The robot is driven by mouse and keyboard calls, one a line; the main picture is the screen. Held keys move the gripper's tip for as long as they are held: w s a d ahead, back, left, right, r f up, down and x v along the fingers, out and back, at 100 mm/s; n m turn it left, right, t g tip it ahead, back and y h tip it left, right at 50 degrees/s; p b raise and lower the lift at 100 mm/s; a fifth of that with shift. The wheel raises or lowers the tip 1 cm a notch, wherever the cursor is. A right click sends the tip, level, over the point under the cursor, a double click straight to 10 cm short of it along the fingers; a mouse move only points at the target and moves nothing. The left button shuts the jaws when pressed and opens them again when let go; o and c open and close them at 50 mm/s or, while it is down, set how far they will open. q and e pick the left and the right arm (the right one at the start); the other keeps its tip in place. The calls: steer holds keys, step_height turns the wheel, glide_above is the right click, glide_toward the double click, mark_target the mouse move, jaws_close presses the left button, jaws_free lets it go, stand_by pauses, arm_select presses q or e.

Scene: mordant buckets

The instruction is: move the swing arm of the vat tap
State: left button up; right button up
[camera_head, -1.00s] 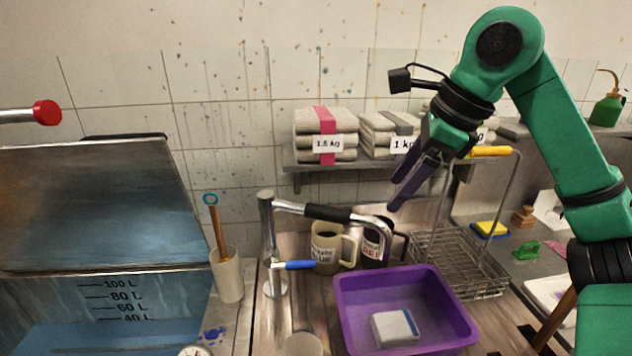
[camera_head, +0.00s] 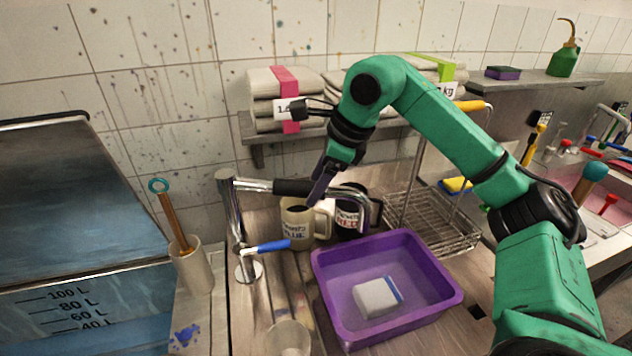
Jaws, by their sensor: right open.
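The vat tap is a chrome post (camera_head: 232,225) with a blue lever (camera_head: 266,246) low on it. Its swing arm (camera_head: 257,185) runs right from the post top, carries a black sleeve (camera_head: 291,187), and bends down at its far end above the purple basin. My right gripper (camera_head: 317,190) is open, its dark fingers pointing down at the right end of the sleeve. The fingers overlap the swing arm in the picture; I cannot tell whether they straddle or touch it. My left gripper is not in view.
Under the swing arm stand two labelled mugs (camera_head: 297,229) and a purple basin (camera_head: 330,300) holding a white block (camera_head: 377,298). A wire basket (camera_head: 440,225) is to the right. The vat (camera_head: 75,285) is at left, beside a beige holder (camera_head: 193,270). A shelf (camera_head: 255,133) with folded cloths is behind.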

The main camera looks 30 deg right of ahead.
steer(key=shift+f, duration=0.2)
steer(key=shift+s, duration=0.2)
steer(key=shift+w, duration=0.1)
jaws_close()
stand_by(1.0)
